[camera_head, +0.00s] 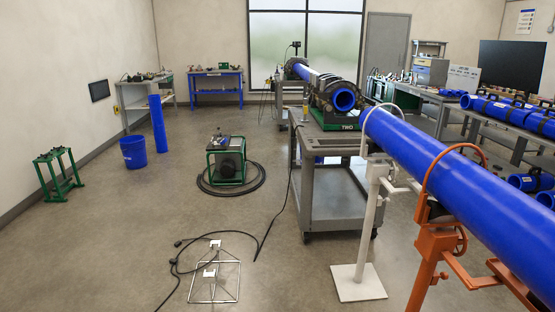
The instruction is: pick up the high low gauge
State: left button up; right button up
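I cannot pick out the high low gauge for certain in the head view. A small upright object with a yellow part (305,114) stands at the near-left side of the fusion machine, too small to identify. The grey cart (334,207) carries the green-based fusion machine (335,117), marked "TWO", with a blue pipe end (344,99) in its clamps. Neither of my grippers is in view.
A long blue pipe (470,190) rests on white (368,225) and orange (428,262) stands at the right. A green-framed unit (226,160) with coiled cable, a wire stand (214,275) and a blue bin (133,152) are on the floor. Open floor lies left of the cart.

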aim_at(305, 110)
jog(key=i+j+z, duration=0.1)
jog(key=i, duration=2.15)
